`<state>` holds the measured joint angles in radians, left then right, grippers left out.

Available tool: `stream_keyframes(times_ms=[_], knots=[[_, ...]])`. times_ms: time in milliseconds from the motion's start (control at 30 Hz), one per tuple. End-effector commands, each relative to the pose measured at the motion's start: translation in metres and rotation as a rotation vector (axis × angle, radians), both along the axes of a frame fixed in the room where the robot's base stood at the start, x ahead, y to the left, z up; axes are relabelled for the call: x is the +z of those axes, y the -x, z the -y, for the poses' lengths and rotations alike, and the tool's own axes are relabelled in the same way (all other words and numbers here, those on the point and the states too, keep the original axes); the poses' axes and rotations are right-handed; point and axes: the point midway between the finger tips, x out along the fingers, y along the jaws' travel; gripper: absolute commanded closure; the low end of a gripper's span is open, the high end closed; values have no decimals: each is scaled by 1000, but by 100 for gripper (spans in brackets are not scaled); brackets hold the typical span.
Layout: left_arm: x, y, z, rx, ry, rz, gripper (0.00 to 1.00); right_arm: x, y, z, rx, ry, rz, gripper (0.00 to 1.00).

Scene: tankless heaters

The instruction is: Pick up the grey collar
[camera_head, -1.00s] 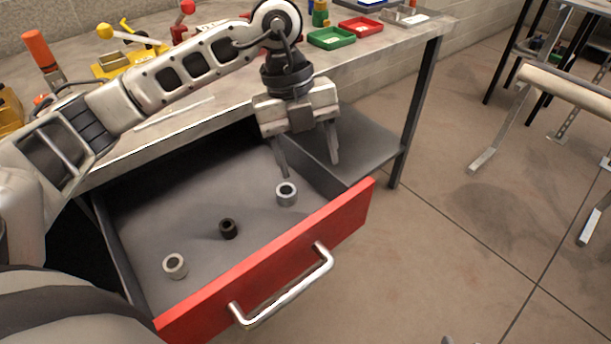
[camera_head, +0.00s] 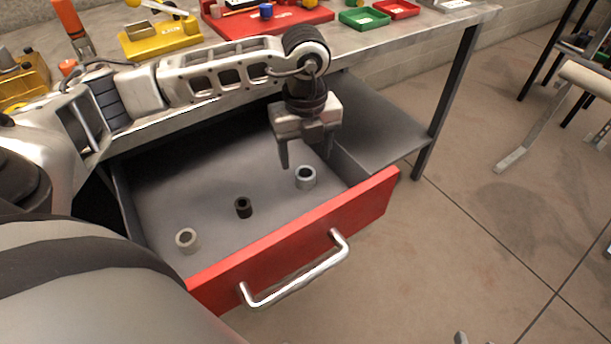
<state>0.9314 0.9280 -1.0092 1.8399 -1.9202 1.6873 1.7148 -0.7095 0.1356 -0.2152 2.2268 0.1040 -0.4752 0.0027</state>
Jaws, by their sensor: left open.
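A grey, ring-shaped collar (camera_head: 305,178) stands upright at the right of the open drawer (camera_head: 180,190). A black collar (camera_head: 243,208) stands in the drawer's middle, and a paler, warm-grey collar (camera_head: 187,242) stands at its front left. My left gripper (camera_head: 305,161) is open and empty, with its fingers pointing down. In the picture its fingertips are just above and on either side of the right-hand grey collar. I cannot tell how high they are above it.
The drawer has a red front (camera_head: 300,240) with a metal handle (camera_head: 297,270). The workbench (camera_head: 350,52) above it carries a red tray, a green bin (camera_head: 364,18) and yellow fixtures. The drawer floor between the collars is clear.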

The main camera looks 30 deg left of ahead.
Motion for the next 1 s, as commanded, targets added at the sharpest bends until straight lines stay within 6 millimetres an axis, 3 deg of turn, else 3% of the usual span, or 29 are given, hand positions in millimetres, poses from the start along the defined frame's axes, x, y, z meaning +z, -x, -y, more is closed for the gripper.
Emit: stream_keyframes(times_ms=[233,533,567,733,1000], knots=[[-37,3,2,0,0,-4,39,1,-1,0,1,-1,4,64],[-43,2,2,0,0,-1,39,1,-1,0,1,-1,5,64],[-43,2,2,0,0,-1,42,1,-1,0,1,-1,5,64],[-43,2,2,-1,0,-1,88,1,-1,0,1,-1,5,64],[-42,2,2,-1,1,-1,88,1,-1,0,1,-1,5,64]])
